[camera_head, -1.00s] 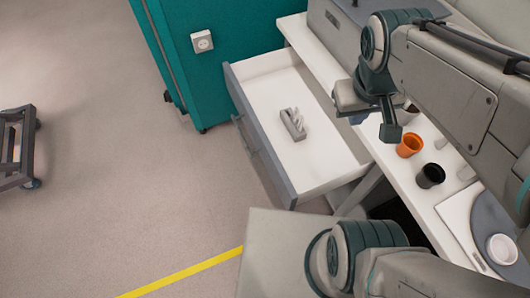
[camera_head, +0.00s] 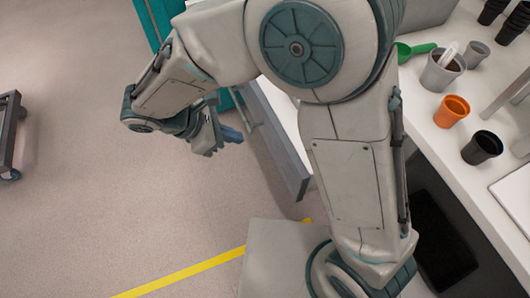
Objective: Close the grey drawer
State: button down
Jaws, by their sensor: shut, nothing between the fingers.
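The grey drawer (camera_head: 284,155) stands out from the white bench, pulled open. Its grey front panel faces left, and a strip of its white inside shows behind the panel. My arm hides most of the drawer's inside and its far part. My gripper (camera_head: 232,136) is shut and empty, just left of the drawer's front, outside the drawer and close to its handle (camera_head: 254,118). I cannot tell whether the fingertips touch the drawer.
The bench top (camera_head: 425,118) holds an orange pot (camera_head: 451,111), a black pot (camera_head: 482,148), a grey pot (camera_head: 440,74) and a green scoop (camera_head: 414,52). A dark cart (camera_head: 10,135) stands at far left. The floor left of my gripper is clear.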

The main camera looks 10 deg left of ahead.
notch_tip(320, 180, down, 3)
jog(key=s+a+n, duration=0.1)
jog(key=a, duration=0.1)
jog(key=t+b, duration=0.1)
jog(key=b, duration=0.1)
send_near(275, 148)
jog(key=shift+n, duration=0.3)
jog(key=x, duration=0.5)
jog(key=shift+s+a+f, duration=0.2)
jog(key=shift+f, duration=0.25)
jog(key=shift+w+d, duration=0.3)
jog(key=shift+d, duration=0.15)
jog(key=shift+w, duration=0.1)
